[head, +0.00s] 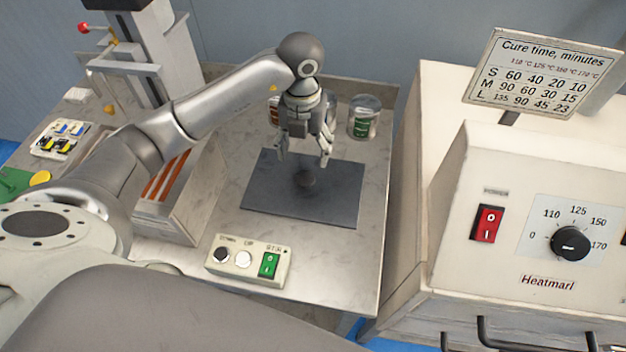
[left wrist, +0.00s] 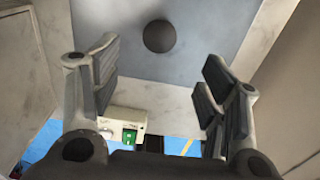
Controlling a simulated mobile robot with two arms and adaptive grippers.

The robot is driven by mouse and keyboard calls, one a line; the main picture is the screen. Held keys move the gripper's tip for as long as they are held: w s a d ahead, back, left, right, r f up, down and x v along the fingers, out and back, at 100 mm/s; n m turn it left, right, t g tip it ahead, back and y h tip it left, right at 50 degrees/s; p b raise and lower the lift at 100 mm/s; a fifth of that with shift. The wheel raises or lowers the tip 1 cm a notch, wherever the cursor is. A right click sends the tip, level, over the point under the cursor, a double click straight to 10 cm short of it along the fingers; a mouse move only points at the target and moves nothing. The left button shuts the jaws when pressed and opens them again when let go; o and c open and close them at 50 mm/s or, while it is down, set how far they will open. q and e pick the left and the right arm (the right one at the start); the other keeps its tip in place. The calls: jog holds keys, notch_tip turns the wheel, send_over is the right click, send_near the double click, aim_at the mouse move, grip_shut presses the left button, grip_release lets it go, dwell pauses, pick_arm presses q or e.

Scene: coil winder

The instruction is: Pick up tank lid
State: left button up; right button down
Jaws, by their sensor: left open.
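The tank lid appears as a flat dark grey square plate (head: 330,203) with a round dark knob (head: 305,180) at its middle, lying level on the grey bench. In the left wrist view the plate (left wrist: 105,30) and its knob (left wrist: 160,36) show beyond the fingers. My left gripper (head: 303,160) is open and empty, pointing down above the plate near the knob. In the left wrist view its fingers (left wrist: 160,68) stand wide apart, with the knob between their lines but farther off. No contact shows. My right gripper is out of view.
A control box (head: 247,260) with a green switch sits at the bench front. A glass jar (head: 364,120) with a green label stands behind the plate. A large cream oven (head: 530,200) with a dial rises to the right. A bin (head: 185,195) with copper-coloured rods stands left.

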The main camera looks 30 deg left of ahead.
pick_arm(q)
jog(key=shift+w+f, duration=0.2)
jog(key=shift+f, duration=0.35)
send_over(305, 177)
jog(key=f, duration=0.4)
jog(key=shift+s+d+p, duration=0.1)
jog(key=shift+s+p, duration=0.15)
jog(key=shift+p, duration=0.05)
jog(key=shift+f, duration=0.35)
notch_tip(305, 177, down, 4)
jog(key=shift+w+f+p, duration=0.15)
jog(key=shift+f+p, duration=0.05)
jog(key=shift+p, duration=0.4)
jog(key=shift+f, duration=0.4)
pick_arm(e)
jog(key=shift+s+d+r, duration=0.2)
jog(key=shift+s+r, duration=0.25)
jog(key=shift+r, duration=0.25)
pick_arm(q)
jog(key=c, duration=0.7)
jog(key=shift+w+r, duration=0.1)
jog(key=c, duration=0.8)
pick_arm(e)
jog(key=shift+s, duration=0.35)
